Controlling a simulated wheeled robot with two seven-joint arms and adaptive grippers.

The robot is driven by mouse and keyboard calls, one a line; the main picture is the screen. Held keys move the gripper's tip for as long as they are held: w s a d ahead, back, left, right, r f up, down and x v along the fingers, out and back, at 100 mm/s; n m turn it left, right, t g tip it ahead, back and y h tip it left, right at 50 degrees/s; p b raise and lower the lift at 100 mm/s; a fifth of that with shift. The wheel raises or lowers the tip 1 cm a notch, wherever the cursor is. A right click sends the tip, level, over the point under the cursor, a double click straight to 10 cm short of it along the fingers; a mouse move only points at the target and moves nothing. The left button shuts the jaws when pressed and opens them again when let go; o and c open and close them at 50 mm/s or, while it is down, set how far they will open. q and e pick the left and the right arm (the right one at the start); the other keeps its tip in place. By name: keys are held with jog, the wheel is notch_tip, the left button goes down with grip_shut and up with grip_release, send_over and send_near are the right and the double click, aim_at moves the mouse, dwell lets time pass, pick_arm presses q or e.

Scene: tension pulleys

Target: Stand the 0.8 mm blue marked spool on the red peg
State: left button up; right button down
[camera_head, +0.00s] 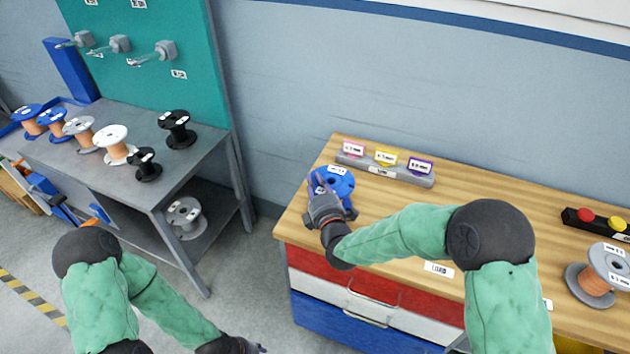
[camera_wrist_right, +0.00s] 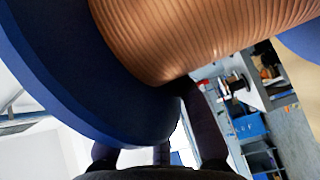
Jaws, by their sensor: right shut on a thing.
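A blue spool (camera_head: 340,182) with a white label on its upper flange is at the left end of the wooden workbench; its label is too small to read. My right gripper (camera_head: 325,203) is shut on this spool from the near side. In the right wrist view the spool's copper winding (camera_wrist_right: 200,35) and blue flange (camera_wrist_right: 70,75) fill the top, close to the dark fingers. I cannot tell whether the spool touches the bench. My left gripper (camera_head: 245,346) is low at the bottom edge, mostly cut off. I cannot make out a red peg; the teal board (camera_head: 165,25) carries several grey peg mounts.
A grey table (camera_head: 80,165) at left holds several blue, white, grey and black spools. A block with coloured tags (camera_head: 385,170) stands behind the held spool. A grey spool (camera_head: 600,275) and a button box (camera_head: 590,220) are at the bench's right. Floor shows between table and bench.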

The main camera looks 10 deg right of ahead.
jog(key=shift+s+f, duration=0.15)
jog(key=shift+f, duration=0.5)
dwell(0.5)
jog(key=c, duration=1.1)
grip_release()
jog(key=shift+f, duration=0.1)
jog(key=s, duration=0.8)
jog(key=s+d, duration=0.1)
jog(key=s, duration=0.3)
jog(key=shift+r, duration=0.3)
